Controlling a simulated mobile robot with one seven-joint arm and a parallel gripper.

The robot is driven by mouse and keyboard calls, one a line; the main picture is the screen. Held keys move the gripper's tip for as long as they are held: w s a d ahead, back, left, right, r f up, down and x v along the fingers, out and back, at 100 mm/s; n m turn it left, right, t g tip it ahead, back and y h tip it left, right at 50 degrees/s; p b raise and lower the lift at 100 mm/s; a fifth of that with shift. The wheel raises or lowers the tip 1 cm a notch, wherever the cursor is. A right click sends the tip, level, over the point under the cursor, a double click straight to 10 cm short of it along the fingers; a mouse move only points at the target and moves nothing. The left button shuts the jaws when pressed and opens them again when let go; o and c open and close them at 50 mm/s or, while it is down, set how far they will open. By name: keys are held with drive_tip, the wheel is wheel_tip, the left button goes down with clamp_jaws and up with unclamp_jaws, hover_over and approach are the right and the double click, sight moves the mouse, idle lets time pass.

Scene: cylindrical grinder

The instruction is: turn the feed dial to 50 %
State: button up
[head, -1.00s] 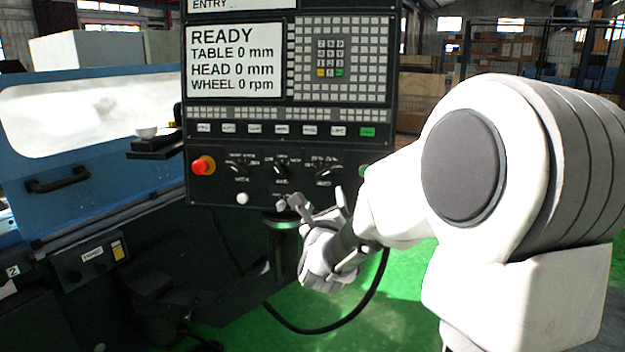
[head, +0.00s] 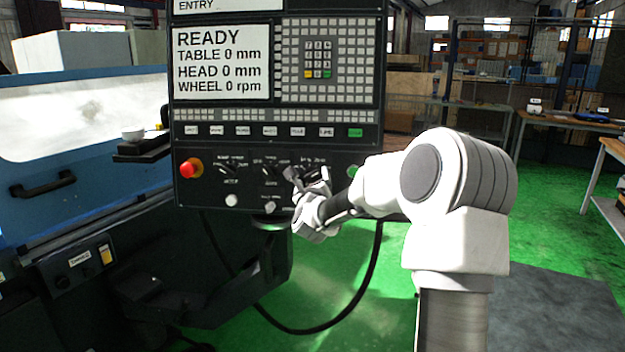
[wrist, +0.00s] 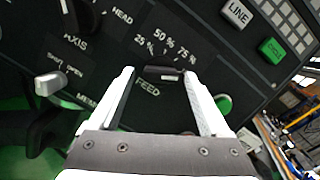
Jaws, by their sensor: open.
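The feed dial (wrist: 162,73) is a dark knob on the black control panel, with 25 %, 50 % and 75 % marks above it and the word FEED below it in the wrist view. My gripper (wrist: 160,76) is open, with one finger on each side of the dial. I cannot tell whether the fingers touch it. Its exact pointer setting is hard to read. In the head view my gripper (head: 307,176) is at the panel's lower right and largely hides the dial.
The panel also carries a red stop button (head: 190,168), a mode dial (head: 230,167), an axis dial (head: 271,169) and a white door knob (wrist: 48,84). A green button (wrist: 223,103) sits close to the right finger. The screen (head: 225,62) reads READY, wheel 0 rpm.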

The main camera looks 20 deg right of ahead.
clamp_jaws()
idle(0.5)
drive_tip(key=shift+b, duration=0.3)
drive_tip(key=n+b, duration=0.2)
drive_tip(key=n, duration=0.1)
drive_tip(key=shift+d+y, duration=0.1)
drive_tip(key=shift+y, duration=0.3)
drive_tip(key=n+y+b, duration=0.1)
drive_tip(key=n+b, duration=0.1)
drive_tip(key=n, duration=0.3)
drive_tip(key=shift+r+g, duration=0.15)
drive_tip(key=shift+g, duration=0.15)
drive_tip(key=n, duration=0.5)
drive_tip(key=shift+d+r+g+y, duration=0.1)
drive_tip(key=shift+r+g+y, duration=0.15)
drive_tip(key=shift+g+y, duration=0.05)
drive_tip(key=shift+n+g+p, duration=0.4)
drive_tip(key=shift+n+p, duration=0.05)
drive_tip(key=shift+n, duration=1.25)
